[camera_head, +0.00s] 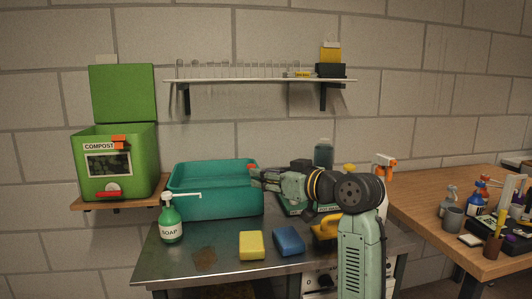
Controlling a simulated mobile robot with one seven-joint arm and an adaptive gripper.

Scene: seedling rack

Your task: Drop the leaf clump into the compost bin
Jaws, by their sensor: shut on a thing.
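The green compost bin (143,170) stands on a small wooden shelf at the left, with its lid (122,93) raised. It bears a COMPOST label, a dark window and a red handle. My gripper (256,173) points left at the right end of the teal tub (215,211), at about rim height in the picture. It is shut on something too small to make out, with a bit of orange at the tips. I cannot clearly identify the leaf clump. My gripper is well to the right of the bin. The insides of the bin and tub are mostly hidden.
A soap bottle (171,219), a yellow sponge (251,245) and a blue sponge (289,241) are on the metal table (220,273), with a brown patch (206,257). A wall shelf (260,80) holds glassware above. The wooden bench (420,198) at right is cluttered.

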